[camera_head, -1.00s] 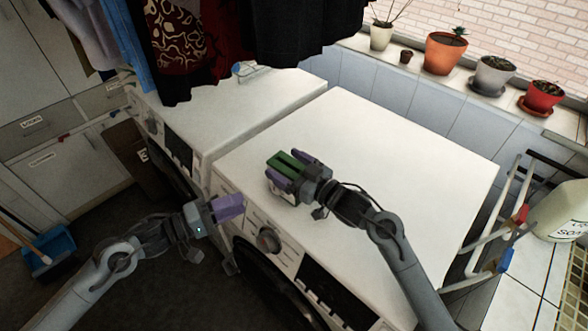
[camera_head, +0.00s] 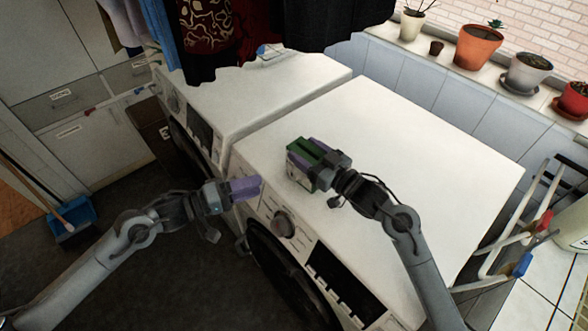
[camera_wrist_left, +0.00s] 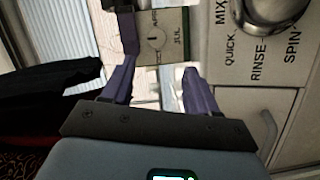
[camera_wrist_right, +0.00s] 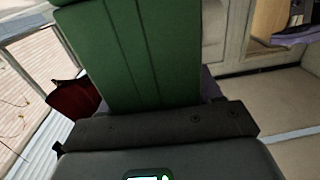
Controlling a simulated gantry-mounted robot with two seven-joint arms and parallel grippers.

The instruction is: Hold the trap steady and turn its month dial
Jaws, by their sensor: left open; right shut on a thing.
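The trap is a small box with a green ribbed side (camera_head: 303,151) and a pale front face, over the near washing machine's top in the head view. My right gripper (camera_head: 312,160) is shut on it; the green side fills much of the right wrist view (camera_wrist_right: 130,55). In the left wrist view the front face (camera_wrist_left: 174,50) shows a round dial (camera_wrist_left: 156,39) with a slot and the letters "JUL" and "APR". My left gripper (camera_head: 248,188) is open and empty at the machine's front edge, left of the trap. I cannot tell whether the trap touches the machine top.
The near washing machine (camera_head: 420,140) has a clear white top and a front knob (camera_head: 284,224) close to my left gripper. Hanging clothes (camera_head: 205,35) are at the back left. Potted plants (camera_head: 478,46) stand on the sill. A drying rack (camera_head: 515,235) is at the right.

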